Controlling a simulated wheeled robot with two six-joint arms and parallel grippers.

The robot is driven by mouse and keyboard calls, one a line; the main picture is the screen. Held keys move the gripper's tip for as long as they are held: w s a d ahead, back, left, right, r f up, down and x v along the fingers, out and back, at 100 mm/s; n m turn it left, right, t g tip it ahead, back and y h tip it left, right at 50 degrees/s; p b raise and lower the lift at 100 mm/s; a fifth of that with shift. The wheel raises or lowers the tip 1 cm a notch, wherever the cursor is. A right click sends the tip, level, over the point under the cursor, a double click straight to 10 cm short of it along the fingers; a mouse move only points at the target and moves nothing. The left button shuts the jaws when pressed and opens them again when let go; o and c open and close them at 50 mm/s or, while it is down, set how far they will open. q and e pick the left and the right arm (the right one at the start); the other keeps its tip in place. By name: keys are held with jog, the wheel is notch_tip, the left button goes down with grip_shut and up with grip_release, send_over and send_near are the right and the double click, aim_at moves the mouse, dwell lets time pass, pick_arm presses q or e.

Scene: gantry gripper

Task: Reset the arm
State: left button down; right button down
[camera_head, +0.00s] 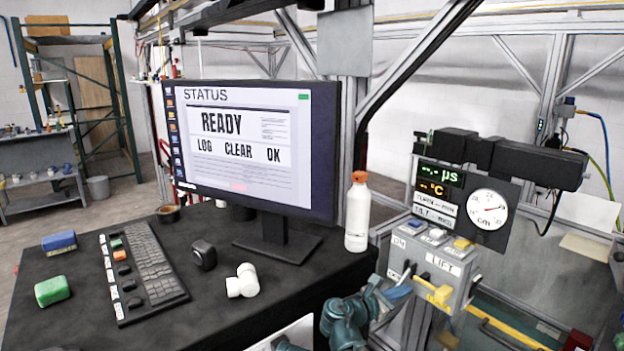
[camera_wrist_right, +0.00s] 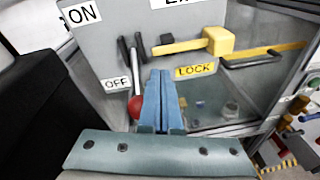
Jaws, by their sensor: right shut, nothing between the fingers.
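My right gripper (camera_head: 398,292) is in front of the grey control box (camera_head: 463,270) labelled LIFT. In the right wrist view its blue fingers (camera_wrist_right: 160,78) are together with nothing between them. A lever with a red knob (camera_wrist_right: 135,107) hangs down just left of the fingers, beside the OFF label (camera_wrist_right: 117,84). I cannot tell whether the fingers touch it. A yellow handle (camera_wrist_right: 218,41) sits to the right, above the LOCK label (camera_wrist_right: 195,70); it also shows in the head view (camera_head: 436,292). My left gripper is not in view.
The monitor (camera_head: 250,145) reads READY. A white bottle with an orange cap (camera_head: 357,215) stands at the table's right edge. A keyboard (camera_head: 150,265), a green block (camera_head: 52,290) and a blue block (camera_head: 59,241) lie left. A gauge panel (camera_head: 470,200) stands behind the box.

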jog(key=s+f+m+g+y, duration=0.7)
jog(key=s+f+m+y, duration=0.2)
jog(key=s+f+m, duration=0.65)
jog(key=s+a+f+m+g+y, duration=0.1)
jog(key=s+a, duration=0.3)
jog(key=a, duration=0.4)
jog(key=s+a+f+m+g+y, duration=0.1)
jog(key=s+a, duration=0.3)
jog(key=a, duration=0.5)
jog(key=shift+s+f+m+y, duration=0.2)
jog(key=shift+f+m+y, duration=0.2)
jog(key=shift+y, duration=0.2)
